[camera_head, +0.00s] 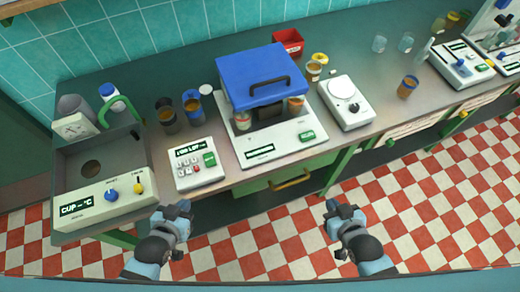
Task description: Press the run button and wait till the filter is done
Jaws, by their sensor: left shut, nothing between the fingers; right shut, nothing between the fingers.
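A white machine (262,150) with a blue lid (266,76) stands in the middle of the counter. Its front carries a dark display (260,151) and a green button (307,136). Jars with orange-brown contents (296,104) sit under the lid. To its left is a small white keypad unit (196,178) with a lit display and its own green key (210,159). I cannot read which button is marked run. My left gripper (177,208) is shut and empty, in front of the counter below the keypad unit. My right gripper (332,207) is shut and empty, in front of the counter further right.
A grey basin unit (103,195) with blue and yellow knobs is at the left. Cups of brown liquid (193,110) stand behind the keypad unit. A white scale-like device (346,102) and a red box (288,42) are nearby.

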